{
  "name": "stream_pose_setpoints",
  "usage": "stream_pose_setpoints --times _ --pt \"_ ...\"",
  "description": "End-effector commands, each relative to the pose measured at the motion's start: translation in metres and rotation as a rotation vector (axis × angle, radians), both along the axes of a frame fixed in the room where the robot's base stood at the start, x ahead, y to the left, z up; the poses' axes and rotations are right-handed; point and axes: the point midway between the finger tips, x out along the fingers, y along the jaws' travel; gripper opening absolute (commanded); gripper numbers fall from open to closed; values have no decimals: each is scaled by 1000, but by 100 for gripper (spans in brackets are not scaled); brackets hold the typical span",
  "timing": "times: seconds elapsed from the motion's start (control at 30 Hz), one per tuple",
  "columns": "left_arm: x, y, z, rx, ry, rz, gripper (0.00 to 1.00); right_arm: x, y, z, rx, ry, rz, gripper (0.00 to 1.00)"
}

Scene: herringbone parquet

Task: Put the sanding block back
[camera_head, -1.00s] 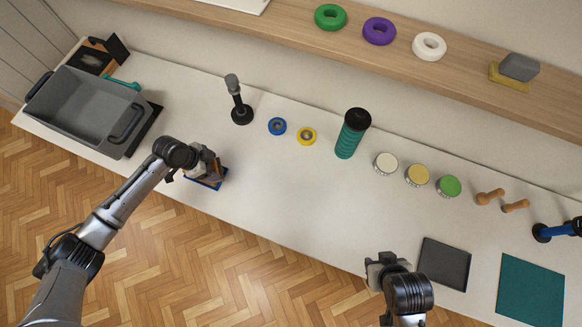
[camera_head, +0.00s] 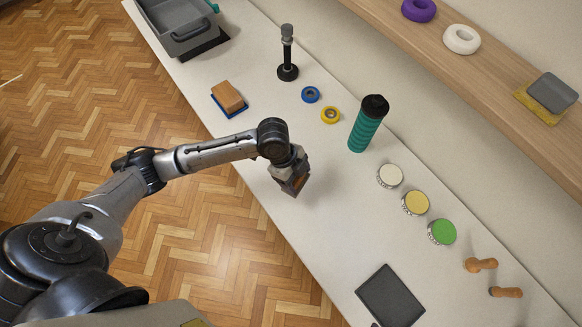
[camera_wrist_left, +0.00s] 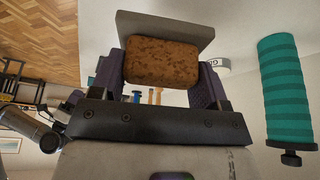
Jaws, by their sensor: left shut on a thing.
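My left gripper (camera_head: 292,174) is over the white worktop, right of the block on the blue pad. It is shut on the sanding block, a brown speckled body with a flat grey plate. In the left wrist view the sanding block (camera_wrist_left: 162,61) sits between both fingers, with its grey plate (camera_wrist_left: 165,28) beyond the brown body. In the head view it is mostly hidden by the gripper. A dark square tray (camera_head: 390,297) lies empty on the worktop further right. My right gripper is not clearly visible.
A tan block (camera_head: 228,96) sits on a blue pad. A black stand (camera_head: 287,55), blue tape roll (camera_head: 310,94), yellow tape roll (camera_head: 330,115), teal bottle (camera_head: 366,128) and several lidded jars (camera_head: 415,202) line the back. The worktop between gripper and tray looks clear.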

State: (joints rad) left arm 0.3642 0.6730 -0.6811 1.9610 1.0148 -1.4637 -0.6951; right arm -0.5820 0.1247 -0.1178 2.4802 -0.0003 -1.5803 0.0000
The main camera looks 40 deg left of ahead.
Motion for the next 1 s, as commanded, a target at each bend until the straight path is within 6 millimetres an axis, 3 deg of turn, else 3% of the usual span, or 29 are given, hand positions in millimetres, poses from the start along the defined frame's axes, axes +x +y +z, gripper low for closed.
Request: stream_pose_setpoints --times 0.23,0.7,1.0 --pt "-4 19 -10 3 2 21 46 0 1 -2 3 0 0 43" --pt "38 95 -62 1 2 27 46 1 4 -12 11 -2 -4 43" --pt "46 110 -72 -1 0 25 46 1 0 -14 -1 -2 4 43"
